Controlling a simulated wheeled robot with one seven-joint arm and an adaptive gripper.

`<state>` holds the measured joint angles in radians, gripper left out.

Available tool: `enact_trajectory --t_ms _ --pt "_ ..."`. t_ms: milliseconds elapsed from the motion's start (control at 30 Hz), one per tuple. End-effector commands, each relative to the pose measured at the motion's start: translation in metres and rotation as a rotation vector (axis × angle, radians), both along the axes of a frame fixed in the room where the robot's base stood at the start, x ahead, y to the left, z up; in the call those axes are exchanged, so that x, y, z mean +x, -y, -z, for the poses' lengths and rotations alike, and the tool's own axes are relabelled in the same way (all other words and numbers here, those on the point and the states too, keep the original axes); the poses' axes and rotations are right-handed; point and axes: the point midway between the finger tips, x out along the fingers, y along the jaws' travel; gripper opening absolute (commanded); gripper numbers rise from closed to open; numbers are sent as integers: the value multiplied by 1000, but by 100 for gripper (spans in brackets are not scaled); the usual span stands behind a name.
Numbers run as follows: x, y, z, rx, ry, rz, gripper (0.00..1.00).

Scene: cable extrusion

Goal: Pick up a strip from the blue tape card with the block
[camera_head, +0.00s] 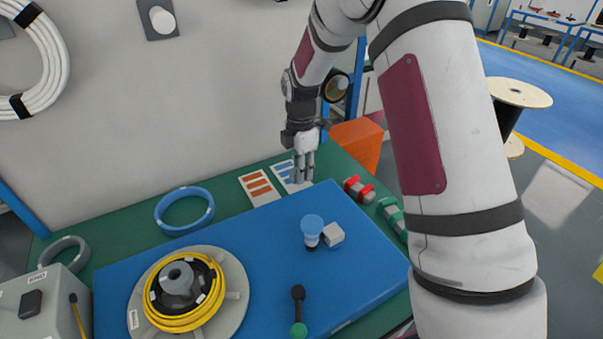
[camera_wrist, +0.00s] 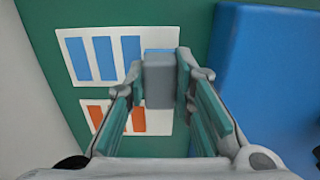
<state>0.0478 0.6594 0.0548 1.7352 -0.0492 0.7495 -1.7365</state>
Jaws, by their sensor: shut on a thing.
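My gripper (camera_head: 303,170) is shut on a small grey block (camera_wrist: 159,82), which shows between the fingertips in the wrist view. The blue tape card (camera_wrist: 68,36) is white with several blue strips and lies flat on the green surface. It also shows in the head view (camera_head: 281,168), partly behind my gripper. The block is over the card's right part in the wrist view. A blue edge (camera_wrist: 160,51) shows just beyond the block; I cannot tell if it is on the card or on the block. Whether the block touches the card is unclear.
An orange tape card (camera_head: 258,188) lies beside the blue one. The raised blue mat (camera_head: 265,240) holds a cable reel (camera_head: 237,285), a blue-topped piece (camera_head: 312,228) and a pale block (camera_head: 334,236). Red (camera_head: 359,189) and green (camera_head: 391,213) parts lie to the right.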

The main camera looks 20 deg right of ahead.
Motion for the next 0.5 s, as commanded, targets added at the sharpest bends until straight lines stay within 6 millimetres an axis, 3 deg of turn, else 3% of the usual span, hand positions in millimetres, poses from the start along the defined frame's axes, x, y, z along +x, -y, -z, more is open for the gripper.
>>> enact_trajectory --t_ms 500 --pt "0 0 -47 -1 2 1 0"
